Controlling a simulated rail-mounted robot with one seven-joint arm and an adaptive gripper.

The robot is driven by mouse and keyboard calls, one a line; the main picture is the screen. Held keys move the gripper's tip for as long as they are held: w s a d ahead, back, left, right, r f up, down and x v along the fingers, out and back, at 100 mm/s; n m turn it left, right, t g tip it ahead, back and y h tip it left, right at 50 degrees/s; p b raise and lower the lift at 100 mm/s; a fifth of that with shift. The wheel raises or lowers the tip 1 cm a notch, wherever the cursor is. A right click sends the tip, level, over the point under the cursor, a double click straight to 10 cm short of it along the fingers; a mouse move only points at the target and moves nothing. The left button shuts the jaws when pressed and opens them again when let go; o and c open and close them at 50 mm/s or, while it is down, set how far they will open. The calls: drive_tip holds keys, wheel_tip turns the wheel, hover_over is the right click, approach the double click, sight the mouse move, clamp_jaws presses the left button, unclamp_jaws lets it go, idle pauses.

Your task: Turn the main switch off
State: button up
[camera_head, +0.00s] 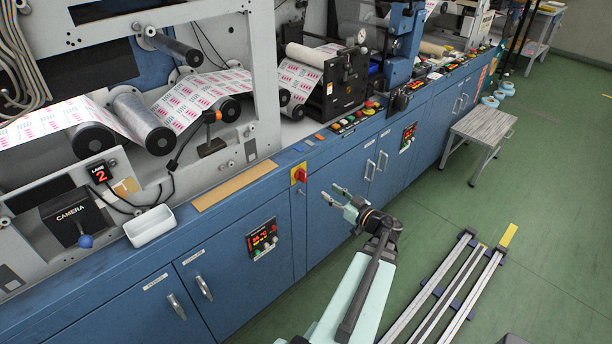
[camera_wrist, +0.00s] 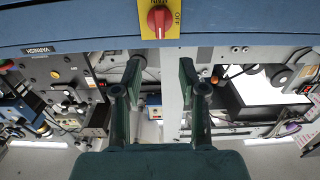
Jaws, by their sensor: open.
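The main switch (camera_head: 299,174) is a red rotary knob on a yellow plate, set on the front edge of the blue cabinet. In the wrist view the red knob (camera_wrist: 159,21) shows at the top centre, with "OFF" lettered at the plate's right side; the lettering above the knob is partly cut off. My gripper (camera_head: 338,196) is open and empty, in front of the cabinet, to the right of and a little below the switch, apart from it. In the wrist view the two fingers of my gripper (camera_wrist: 160,75) stand wide apart below the knob.
The blue cabinet (camera_head: 330,215) carries door handles and display panels (camera_head: 262,238). A white tray (camera_head: 149,226) stands on its top at left. Printed web (camera_head: 200,100) runs over rollers behind. A stool (camera_head: 480,135) and floor rails (camera_head: 455,285) are at right. Green floor lies open beyond.

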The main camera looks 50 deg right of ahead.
sight(305, 175)
drive_tip(key=w, duration=0.4)
drive_tip(key=w+d+p, duration=0.1)
drive_tip(key=w, duration=0.3)
drive_tip(key=w+d, duration=0.1)
drive_tip(key=w, duration=0.3)
drive_tip(key=shift+w+d, duration=0.1)
drive_tip(key=shift+w, duration=0.15)
clamp_jaws()
